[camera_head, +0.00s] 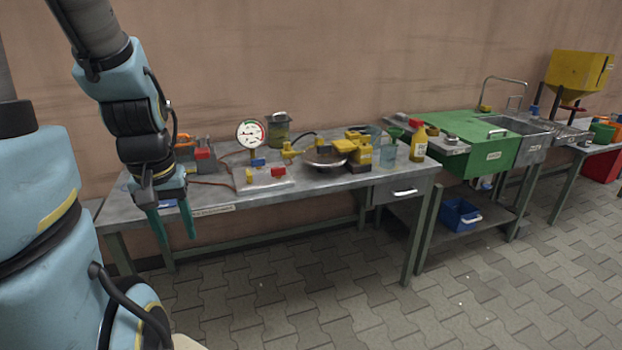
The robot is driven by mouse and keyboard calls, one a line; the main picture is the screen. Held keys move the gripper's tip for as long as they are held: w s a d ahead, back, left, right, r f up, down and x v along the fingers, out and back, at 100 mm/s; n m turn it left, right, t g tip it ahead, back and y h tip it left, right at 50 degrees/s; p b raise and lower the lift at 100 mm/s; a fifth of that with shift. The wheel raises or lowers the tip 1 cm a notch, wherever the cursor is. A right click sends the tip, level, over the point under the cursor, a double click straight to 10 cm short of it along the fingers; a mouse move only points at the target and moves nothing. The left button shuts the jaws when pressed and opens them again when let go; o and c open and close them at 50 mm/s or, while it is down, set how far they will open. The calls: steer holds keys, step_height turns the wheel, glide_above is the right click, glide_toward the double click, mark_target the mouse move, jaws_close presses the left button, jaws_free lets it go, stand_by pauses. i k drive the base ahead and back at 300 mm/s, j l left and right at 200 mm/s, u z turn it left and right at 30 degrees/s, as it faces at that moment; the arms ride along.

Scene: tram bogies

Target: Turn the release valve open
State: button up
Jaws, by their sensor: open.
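My gripper (173,224) hangs at the left, fingers pointing down, open and empty. It appears in front of the left front edge of the grey workbench (325,192). On the bench, right of my gripper, stands a round white pressure gauge (251,135) with a coloured rim. In front of it is a light plate (263,181) with a small red part (278,171), a blue part (258,162) and a yellow part. A yellow fitting (291,151) sits to the right. I cannot tell which of these small parts is the release valve, or its position.
A round metal dish (324,160), yellow blocks (358,147), a clear jar (389,155) and a yellow bottle with a red top (418,141) crowd the bench's right half. A green unit with a sink (487,142) stands further right. The paved floor (310,300) in front is clear.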

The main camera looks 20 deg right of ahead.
mark_target(278, 172)
steer(key=i+l+u, duration=0.1)
steer(key=l, duration=0.25)
steer(key=i+l+u, duration=0.15)
steer(key=l, duration=0.25)
steer(key=i+l+u, duration=0.1)
steer(key=i+l, duration=0.15)
steer(key=l, duration=0.15)
